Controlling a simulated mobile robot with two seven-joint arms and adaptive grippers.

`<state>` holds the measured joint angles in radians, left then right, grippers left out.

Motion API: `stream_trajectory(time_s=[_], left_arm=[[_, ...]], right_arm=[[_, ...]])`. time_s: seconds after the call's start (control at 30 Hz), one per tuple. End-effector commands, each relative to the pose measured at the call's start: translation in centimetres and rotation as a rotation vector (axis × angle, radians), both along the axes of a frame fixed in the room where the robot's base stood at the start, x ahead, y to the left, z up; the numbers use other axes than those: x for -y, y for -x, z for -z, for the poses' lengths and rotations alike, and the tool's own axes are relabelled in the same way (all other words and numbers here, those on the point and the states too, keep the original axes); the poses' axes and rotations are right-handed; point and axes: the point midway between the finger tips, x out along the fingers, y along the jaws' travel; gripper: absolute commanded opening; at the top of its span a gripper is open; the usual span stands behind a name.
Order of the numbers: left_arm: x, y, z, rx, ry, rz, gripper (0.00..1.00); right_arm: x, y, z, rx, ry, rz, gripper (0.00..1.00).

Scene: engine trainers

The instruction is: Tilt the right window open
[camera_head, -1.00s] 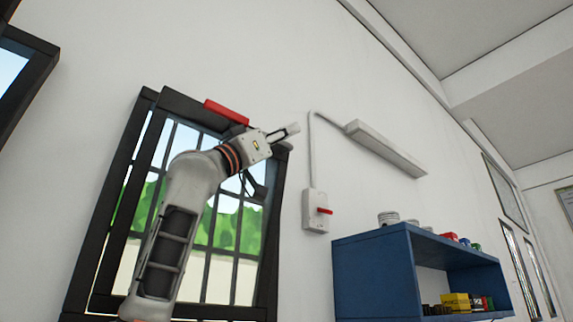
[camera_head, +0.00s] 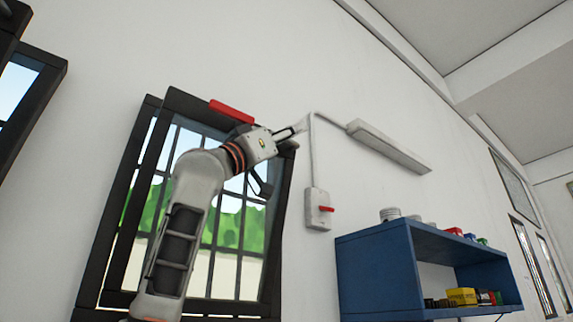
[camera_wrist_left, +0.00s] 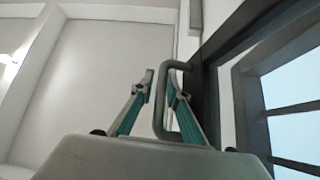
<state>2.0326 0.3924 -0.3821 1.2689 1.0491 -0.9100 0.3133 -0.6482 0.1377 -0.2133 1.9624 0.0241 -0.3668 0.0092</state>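The right window (camera_head: 124,200) has a dark frame with a barred sash. The top of its sash (camera_head: 190,102) appears to stand out from the frame. My left gripper (camera_head: 291,132) is at the sash's upper right corner, its arm crossing in front of the panes. In the left wrist view, the grey U-shaped handle (camera_wrist_left: 160,115) has its bar between the two teal fingers of the left gripper (camera_wrist_left: 160,76). The fingers lean inward and look closed on the bar, and the dark sash edge is just to the right. My right gripper is not in view.
Another dark window (camera_head: 35,85) is cut off at the left edge. A red block-like piece (camera_head: 232,111) sits along the window top. A switch box (camera_head: 318,209), a wall lamp (camera_head: 390,147) and a blue shelf (camera_head: 375,270) with several items are to the right.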

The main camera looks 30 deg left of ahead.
Motion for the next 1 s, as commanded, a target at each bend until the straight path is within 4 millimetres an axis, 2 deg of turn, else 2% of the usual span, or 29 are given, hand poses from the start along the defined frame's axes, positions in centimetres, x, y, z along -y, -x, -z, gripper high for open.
stream_trajectory(time_s=[0.03,0.1,0.6,1.0], left_arm=[[0.4,1.0,-0.1,0.015,-0.002,0.009,0.15],[0.2,1.4,0.2,0.016,0.000,0.010,0.15],[-1.3,3.3,2.6,0.012,0.008,0.001,0.15],[-2.1,4.7,4.2,0.009,0.012,-0.003,0.15]], right_arm=[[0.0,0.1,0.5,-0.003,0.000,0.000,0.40],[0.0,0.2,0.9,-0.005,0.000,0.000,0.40],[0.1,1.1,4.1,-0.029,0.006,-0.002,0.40],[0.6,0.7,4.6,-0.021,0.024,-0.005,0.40]])
